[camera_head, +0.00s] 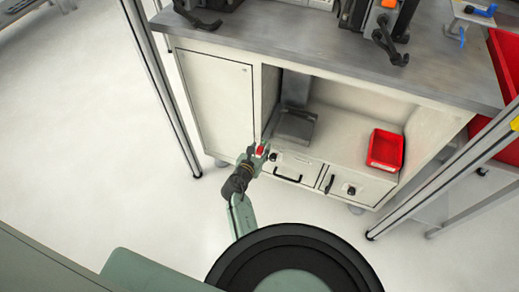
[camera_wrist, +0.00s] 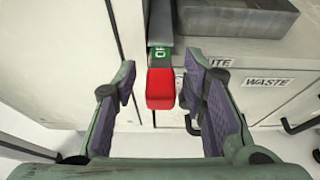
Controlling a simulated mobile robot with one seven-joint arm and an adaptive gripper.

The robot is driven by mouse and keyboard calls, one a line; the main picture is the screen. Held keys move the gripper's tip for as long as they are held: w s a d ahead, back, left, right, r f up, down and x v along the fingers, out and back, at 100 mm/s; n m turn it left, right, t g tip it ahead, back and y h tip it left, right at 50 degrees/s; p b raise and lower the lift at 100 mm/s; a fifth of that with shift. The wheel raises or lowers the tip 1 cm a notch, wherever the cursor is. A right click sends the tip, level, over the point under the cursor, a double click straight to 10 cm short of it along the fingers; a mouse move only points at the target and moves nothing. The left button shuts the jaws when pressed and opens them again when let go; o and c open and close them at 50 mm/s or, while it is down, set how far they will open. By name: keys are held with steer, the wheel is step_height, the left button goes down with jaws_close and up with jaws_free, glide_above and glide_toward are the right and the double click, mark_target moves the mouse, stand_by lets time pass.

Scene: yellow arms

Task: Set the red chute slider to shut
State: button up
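The red chute slider (camera_wrist: 160,90) is a small red block in the middle of the wrist view, at the lower end of a grey chute. A green label (camera_wrist: 160,55) with white letters, partly hidden, shows just above it. In the head view the slider (camera_head: 261,149) is a small red spot at the cabinet's front edge. My gripper (camera_wrist: 156,85) is open, with one purple-padded finger on each side of the slider. I see a gap on both sides, and the red block is not gripped. It also shows in the head view (camera_head: 259,154).
The white cabinet (camera_head: 217,97) has two drawers (camera_head: 294,168) with dark handles, close to the right of my gripper. A label there reads WASTE (camera_wrist: 268,82). A grey box (camera_head: 296,124) and a red bin (camera_head: 385,149) stand on its shelf. Metal posts (camera_head: 165,80) flank the workstation.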

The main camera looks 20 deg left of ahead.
steer(key=v, duration=0.7)
steer(key=shift+s, duration=0.2)
steer(key=shift+r, duration=0.15)
steer(key=shift+c, duration=0.2)
